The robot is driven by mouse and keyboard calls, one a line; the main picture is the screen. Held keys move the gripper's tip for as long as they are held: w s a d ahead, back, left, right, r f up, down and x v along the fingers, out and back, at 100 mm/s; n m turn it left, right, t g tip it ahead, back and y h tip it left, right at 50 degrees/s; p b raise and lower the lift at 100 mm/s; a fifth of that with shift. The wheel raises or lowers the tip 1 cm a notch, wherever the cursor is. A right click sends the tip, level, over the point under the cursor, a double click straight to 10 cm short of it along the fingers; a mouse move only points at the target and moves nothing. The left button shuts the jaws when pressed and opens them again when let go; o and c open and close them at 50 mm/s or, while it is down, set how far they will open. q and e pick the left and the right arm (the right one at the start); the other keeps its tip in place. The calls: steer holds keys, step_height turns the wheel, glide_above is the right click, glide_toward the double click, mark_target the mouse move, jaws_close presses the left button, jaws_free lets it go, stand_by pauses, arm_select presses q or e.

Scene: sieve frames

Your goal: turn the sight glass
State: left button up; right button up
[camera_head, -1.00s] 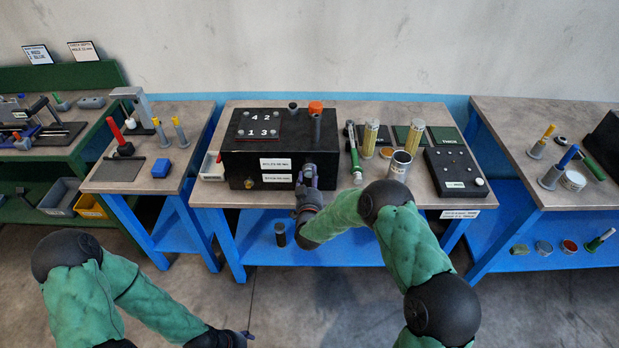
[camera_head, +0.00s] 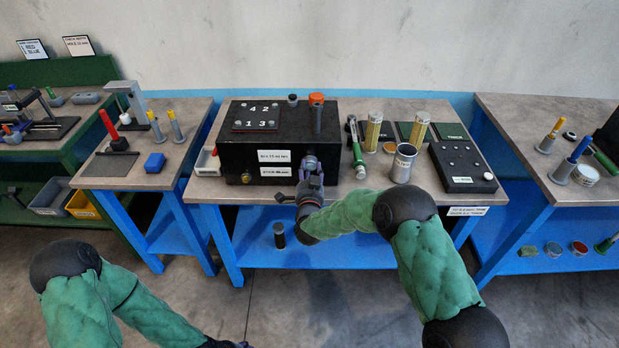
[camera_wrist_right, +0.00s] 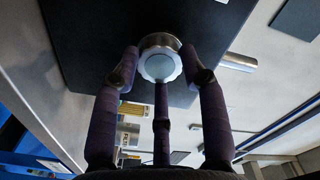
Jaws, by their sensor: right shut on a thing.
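The sight glass (camera_wrist_right: 158,67) is a round pale lens in a silver scalloped rim on the face of a black box (camera_head: 232,158). In the right wrist view the gripper (camera_wrist_right: 160,76) is shut on the sight glass. My left gripper (camera_head: 238,344) barely shows at the bottom edge, away from the tables; its jaws cannot be made out.
The box top carries a numbered plate (camera_head: 257,117) and an orange-capped post (camera_head: 316,112). Right of the box stand a silver cup (camera_head: 402,164), yellow cylinders (camera_head: 373,132) and a black panel (camera_head: 463,166). A dark cylinder (camera_head: 279,235) stands on the blue lower shelf (camera_head: 340,255).

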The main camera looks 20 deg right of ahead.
steer(key=m+b, duration=0.3)
steer(key=m, duration=0.1)
steer(key=m+b, duration=0.1)
steer(key=b, duration=0.1)
steer(key=shift+w+d+r+m+b, duration=0.1)
steer(key=shift+d+r+m+b, duration=0.25)
steer(key=shift+d+m, duration=0.05)
steer(key=m+b, duration=0.1)
steer(key=m, duration=0.1)
steer(key=shift+m+b, duration=0.3)
steer(key=shift+m, duration=1.2)
steer(key=shift+d+m, duration=0.1)
steer(key=shift+m, duration=0.9)
steer(key=shift+f, duration=0.1)
steer(key=o, duration=0.9)
steer(key=shift+o, duration=1.2)
steer(key=shift+d+f, duration=0.1)
steer(key=shift+f, duration=0.1)
